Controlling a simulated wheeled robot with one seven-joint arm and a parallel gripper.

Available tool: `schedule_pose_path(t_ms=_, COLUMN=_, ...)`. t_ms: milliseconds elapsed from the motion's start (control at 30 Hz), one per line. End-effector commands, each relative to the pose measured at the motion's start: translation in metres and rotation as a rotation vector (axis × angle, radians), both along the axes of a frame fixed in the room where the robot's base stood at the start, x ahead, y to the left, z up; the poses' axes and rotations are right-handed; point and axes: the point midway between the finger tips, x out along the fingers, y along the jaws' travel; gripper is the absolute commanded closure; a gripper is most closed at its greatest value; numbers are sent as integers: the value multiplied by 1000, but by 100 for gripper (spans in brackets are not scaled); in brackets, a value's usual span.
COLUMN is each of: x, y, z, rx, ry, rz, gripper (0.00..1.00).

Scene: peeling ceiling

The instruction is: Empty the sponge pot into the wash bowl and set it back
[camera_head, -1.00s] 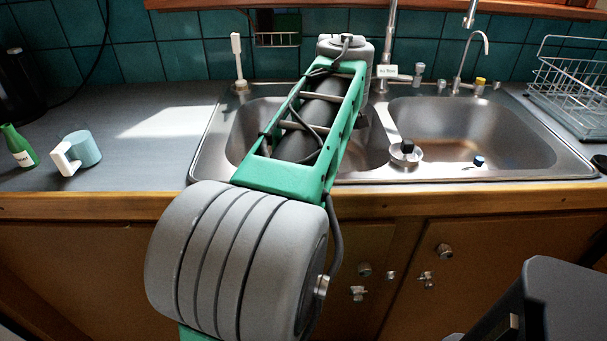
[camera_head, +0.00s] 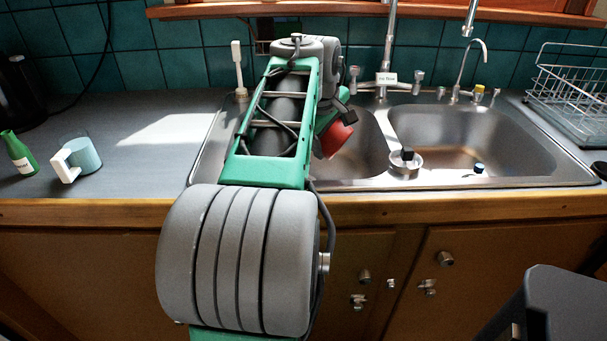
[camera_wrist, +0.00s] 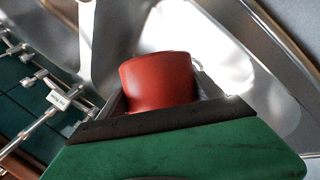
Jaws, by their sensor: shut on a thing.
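A red pot (camera_head: 336,138) is held by my gripper (camera_wrist: 158,88) over the left sink basin (camera_head: 368,142). In the head view the pot leans to one side, and my arm hides part of it. In the wrist view the red pot (camera_wrist: 158,80) sits between the fingers, which are shut on it. Its inside and any sponge are hidden in both views. No separate wash bowl shows; the left basin is the hollow below the pot.
The right basin (camera_head: 450,135) is empty except for small fittings. A tap (camera_head: 387,60) stands behind. A dish rack (camera_head: 570,85) is at the right.

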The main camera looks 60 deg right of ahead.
Motion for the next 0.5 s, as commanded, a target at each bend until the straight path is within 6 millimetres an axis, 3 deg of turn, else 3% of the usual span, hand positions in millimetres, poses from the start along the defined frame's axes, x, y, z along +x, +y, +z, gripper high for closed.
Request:
schedule_pose_path(t_ms=67, x=3, y=0, z=9, rx=3, ry=27, rz=4, gripper=98)
schedule_pose_path(t_ms=500, x=2, y=0, z=3, rx=10, ry=176, rz=2, gripper=98)
